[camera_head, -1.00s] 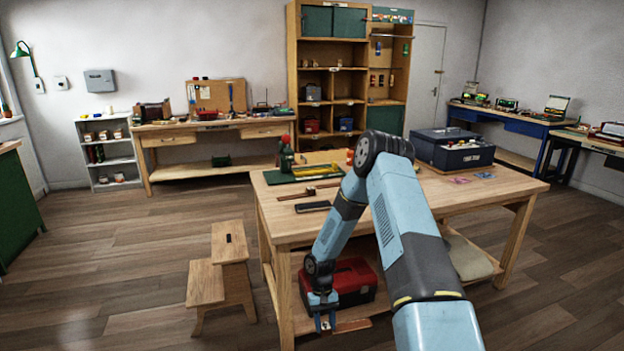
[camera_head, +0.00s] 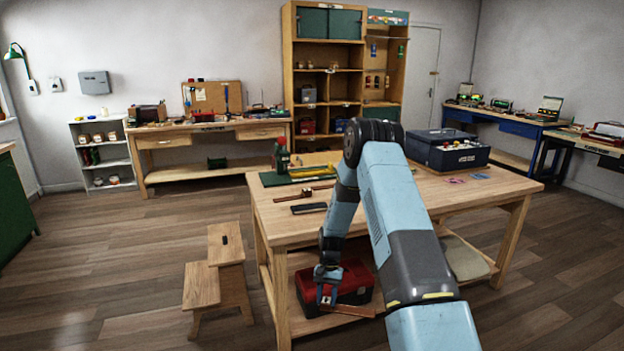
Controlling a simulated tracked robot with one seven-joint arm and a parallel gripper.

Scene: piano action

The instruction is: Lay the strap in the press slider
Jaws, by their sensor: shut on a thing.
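My gripper (camera_head: 327,296) is low in front of the central workbench, at the height of its lower shelf. It is shut on a thin brown strap (camera_head: 352,310), which sticks out to the right of the fingers, in front of a red and black toolbox. The strap's held end is hidden by the fingers. I cannot tell for sure which thing is the press slider. A long brown bar with a small block on it (camera_head: 304,193) lies on the workbench top, but it is too small to identify.
The workbench (camera_head: 420,190) carries a green mat, a green bottle (camera_head: 282,156), a dark flat object (camera_head: 309,208) and a dark blue box (camera_head: 447,150). The toolbox (camera_head: 356,282) sits on its lower shelf. A wooden step stool (camera_head: 228,272) stands left on open floor.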

